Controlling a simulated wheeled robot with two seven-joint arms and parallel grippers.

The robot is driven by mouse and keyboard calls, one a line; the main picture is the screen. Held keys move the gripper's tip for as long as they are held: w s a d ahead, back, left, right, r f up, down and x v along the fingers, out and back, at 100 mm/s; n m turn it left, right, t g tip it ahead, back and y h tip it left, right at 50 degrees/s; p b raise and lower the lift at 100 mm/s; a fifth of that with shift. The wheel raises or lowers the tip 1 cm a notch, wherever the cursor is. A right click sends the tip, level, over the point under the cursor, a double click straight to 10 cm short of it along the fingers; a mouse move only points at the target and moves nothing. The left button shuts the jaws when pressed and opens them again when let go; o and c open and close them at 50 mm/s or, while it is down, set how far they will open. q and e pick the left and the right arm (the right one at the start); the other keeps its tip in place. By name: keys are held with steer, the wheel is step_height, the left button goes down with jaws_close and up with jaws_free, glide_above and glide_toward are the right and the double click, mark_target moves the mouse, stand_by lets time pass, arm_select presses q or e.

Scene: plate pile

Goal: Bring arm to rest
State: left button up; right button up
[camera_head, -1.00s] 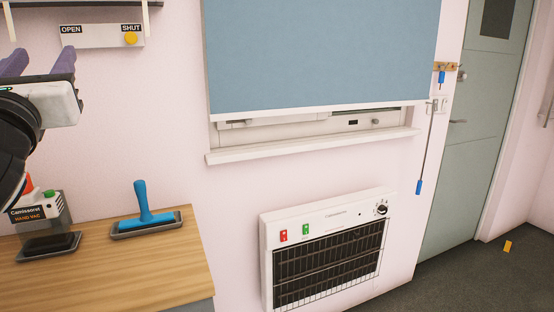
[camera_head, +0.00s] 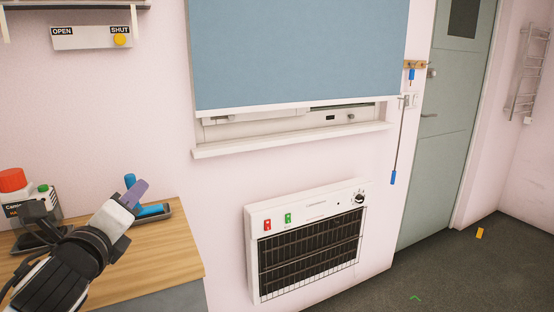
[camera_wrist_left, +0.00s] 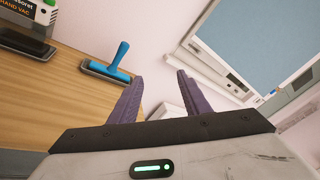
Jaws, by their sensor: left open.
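My left arm comes in from the lower left of the head view, over the wooden counter. Its gripper (camera_head: 134,196) has purple fingers and hides part of the blue-handled tool behind it. In the left wrist view the two fingers (camera_wrist_left: 161,95) stand apart with nothing between them. The left gripper is open and empty. My right gripper shows in neither view.
The wooden counter (camera_head: 185,240) holds a blue-handled tool (camera_head: 130,181) in a grey tray and a hand vac (camera_head: 47,198). A white wall heater (camera_head: 310,203), a window with a blue blind (camera_head: 300,50) and a grey-green door (camera_head: 450,120) lie rightward. The dark floor (camera_head: 450,270) holds a small yellow object (camera_head: 479,233).

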arm_select(q)
steer(key=s+d+f+n+g+h, duration=0.1)
steer(key=s+d+f+n+g, duration=0.2)
steer(key=f, duration=0.7)
steer(key=s+d+f+n+h, duration=0.25)
steer(key=s+f+n, duration=0.2)
steer(key=f, duration=0.55)
steer(key=s+d+f+n+g+h, duration=0.1)
steer(key=s+d+f+n+g, duration=0.2)
steer(key=f, duration=0.8)
steer(key=s+d+f+n+g, duration=0.1)
steer(key=s+d+f+n, duration=0.1)
steer(key=s+f+n, duration=0.4)
steer(key=s+d+f+n+g, duration=0.1)
steer(key=s+f+n, duration=0.6)
steer(key=s+f, duration=0.3)
steer(key=s, duration=0.4)
steer(key=shift+d, duration=0.4)
